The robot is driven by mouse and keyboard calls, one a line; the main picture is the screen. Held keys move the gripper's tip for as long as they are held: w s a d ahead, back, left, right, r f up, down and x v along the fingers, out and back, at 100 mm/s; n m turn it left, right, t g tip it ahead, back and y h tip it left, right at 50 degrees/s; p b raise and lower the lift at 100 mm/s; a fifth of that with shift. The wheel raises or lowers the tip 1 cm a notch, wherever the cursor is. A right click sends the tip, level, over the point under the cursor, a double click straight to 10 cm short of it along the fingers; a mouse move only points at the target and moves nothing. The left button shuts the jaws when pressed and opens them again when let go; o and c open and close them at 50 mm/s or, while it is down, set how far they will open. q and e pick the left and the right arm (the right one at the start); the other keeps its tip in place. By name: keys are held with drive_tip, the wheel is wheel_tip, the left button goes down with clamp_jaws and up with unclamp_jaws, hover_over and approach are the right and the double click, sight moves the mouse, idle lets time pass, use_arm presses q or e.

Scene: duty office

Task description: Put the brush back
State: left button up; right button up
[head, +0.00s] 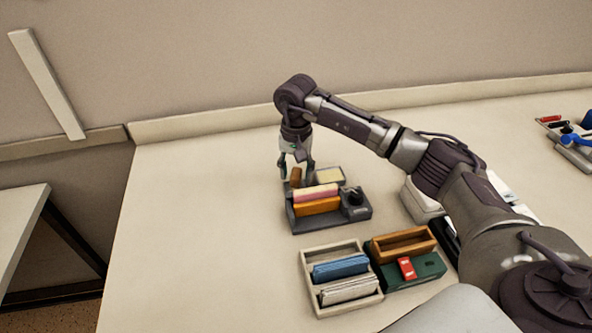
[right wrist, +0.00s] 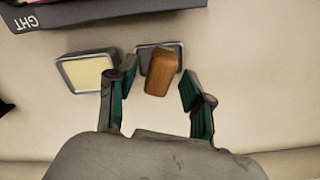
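The brush, a brown wooden block (right wrist: 160,72), shows in the right wrist view over a small dark-rimmed grey tray (right wrist: 143,52). I cannot tell whether it touches the tray. The brush is also partly visible in the head view (head: 296,175). My right gripper (head: 297,169) points down behind the dark organizer. In the right wrist view its two fingers (right wrist: 158,86) stand apart on either side of the brush, with a clear gap at the right finger. My left gripper is in neither view.
A dark-rimmed tray with a pale yellow pad (right wrist: 88,75) lies beside the brush. The dark organizer (head: 330,218) holds pink and orange cards. Nearer are a pale card box (head: 312,292) and a green box (head: 425,272). The table's left side is clear.

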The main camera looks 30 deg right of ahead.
sight(296, 172)
drive_tip(key=shift+r, duration=0.1)
drive_tip(key=shift+r+p, duration=0.35)
drive_tip(key=shift+p, duration=0.1)
wheel_tip(296, 172, up, 12)
drive_tip(key=b, duration=0.3)
drive_tip(key=shift+f, duration=0.15)
